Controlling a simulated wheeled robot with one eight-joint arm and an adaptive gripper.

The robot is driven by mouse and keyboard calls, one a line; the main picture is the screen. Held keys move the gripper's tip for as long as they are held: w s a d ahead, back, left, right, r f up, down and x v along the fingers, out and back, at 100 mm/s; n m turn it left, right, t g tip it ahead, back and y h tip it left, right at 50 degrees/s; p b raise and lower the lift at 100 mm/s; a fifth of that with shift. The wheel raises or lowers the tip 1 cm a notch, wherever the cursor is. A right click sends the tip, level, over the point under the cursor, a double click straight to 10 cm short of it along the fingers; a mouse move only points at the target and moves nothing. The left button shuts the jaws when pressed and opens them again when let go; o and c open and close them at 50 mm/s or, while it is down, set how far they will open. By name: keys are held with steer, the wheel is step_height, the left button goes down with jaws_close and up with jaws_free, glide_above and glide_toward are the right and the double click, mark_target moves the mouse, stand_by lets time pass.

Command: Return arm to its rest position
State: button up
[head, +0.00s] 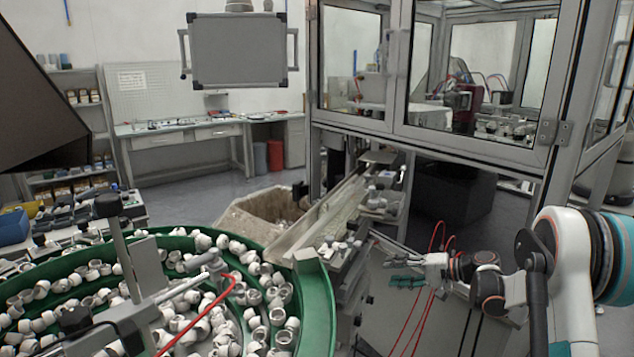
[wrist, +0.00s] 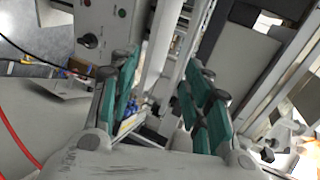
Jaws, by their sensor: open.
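My gripper (head: 407,268) is at the right of centre in the head view, on my arm that reaches in from the right edge. It points left, towards the end of the linear feed track (head: 345,252), and looks apart from it. In the wrist view my gripper (wrist: 160,95) shows its two green-padded fingers spread apart. Nothing sits between the fingers. Behind them are light metal posts and a grey panel with a dark knob (wrist: 90,41).
A green bowl feeder (head: 316,290) full of white caps stands at the lower left. A framed glass enclosure (head: 470,130) stands behind my arm. Red cables (head: 432,290) hang near my gripper. A workbench (head: 190,135) stands at the back left, with open floor before it.

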steer(key=s+a+r+n+g+h+p, duration=0.1)
steer(key=s+a+r+h, duration=0.3)
steer(key=s+r, duration=0.55)
steer(key=s+a+r+n+h, duration=0.15)
steer(key=s+a+r, duration=0.45)
steer(key=s, duration=0.7)
steer(key=s+d+f+n+t+h+b, duration=0.1)
steer(key=s+d+f+h, duration=0.1)
steer(key=s, duration=0.8)
steer(key=s+d+f+n+h+b, duration=0.1)
steer(key=s+d+h, duration=0.3)
steer(key=s, duration=0.6)
steer(key=shift+d+f+n+t+h, duration=0.35)
steer(key=shift+d+f+t, duration=0.05)
steer(key=shift+f, duration=0.15)
steer(key=shift+s, duration=0.1)
